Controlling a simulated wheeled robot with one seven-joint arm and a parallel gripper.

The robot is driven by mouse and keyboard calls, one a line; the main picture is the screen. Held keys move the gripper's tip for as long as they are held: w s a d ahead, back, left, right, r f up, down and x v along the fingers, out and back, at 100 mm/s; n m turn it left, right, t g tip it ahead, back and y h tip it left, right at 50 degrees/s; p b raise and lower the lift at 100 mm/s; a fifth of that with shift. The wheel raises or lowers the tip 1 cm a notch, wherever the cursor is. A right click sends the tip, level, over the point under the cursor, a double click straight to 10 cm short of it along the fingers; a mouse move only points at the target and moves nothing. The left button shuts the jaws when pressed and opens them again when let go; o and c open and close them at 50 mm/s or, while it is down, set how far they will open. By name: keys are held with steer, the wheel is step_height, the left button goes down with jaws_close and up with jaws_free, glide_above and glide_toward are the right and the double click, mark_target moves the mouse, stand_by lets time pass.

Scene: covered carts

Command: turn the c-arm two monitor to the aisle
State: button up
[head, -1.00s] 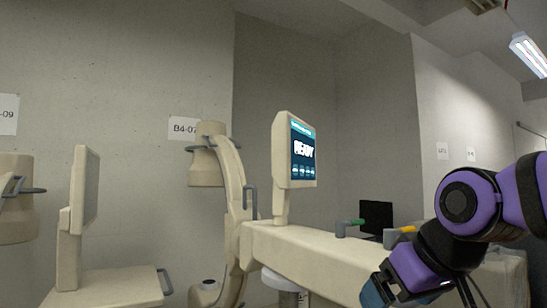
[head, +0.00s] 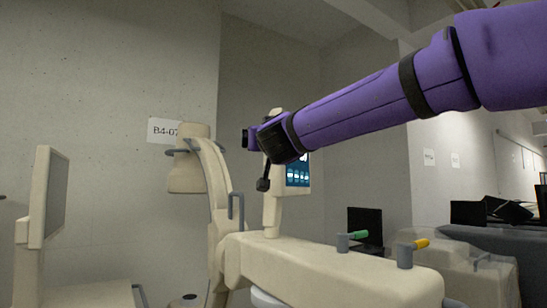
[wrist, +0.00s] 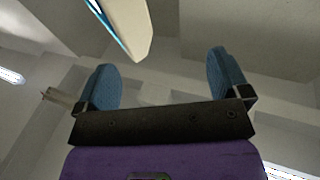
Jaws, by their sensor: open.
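A cream monitor (head: 298,177) with a lit blue screen stands on a post on the cream C-arm cart in the head view, its screen facing right. My purple arm crosses in front of its upper part. My gripper (wrist: 165,75) shows in the wrist view with its two blue fingers wide apart and nothing between the pads. The monitor's pale edge (wrist: 132,22) shows there beyond the fingertips, nearer the left finger, with a sliver of screen at its left. In the head view the fingers are hidden behind the dark wrist; contact cannot be told.
Another cream monitor (head: 48,195) on a cart stands at the left. The curved C-arm (head: 212,180) stands just left of the lit monitor. A dark laptop (head: 366,225) is behind.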

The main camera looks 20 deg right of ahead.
steer(key=w+d+f+m+g+h, duration=0.1)
steer(key=w+d+m+g+h, duration=0.2)
steer(key=w, duration=0.4)
steer(key=w+d+m+g+h, duration=0.3)
steer(key=w+h, duration=0.3)
steer(key=w, duration=0.2)
steer(key=shift+d+f+m+h, duration=0.3)
steer(key=shift+d+f+m, duration=0.1)
steer(key=shift+m, duration=0.2)
steer(key=shift+w, duration=0.1)
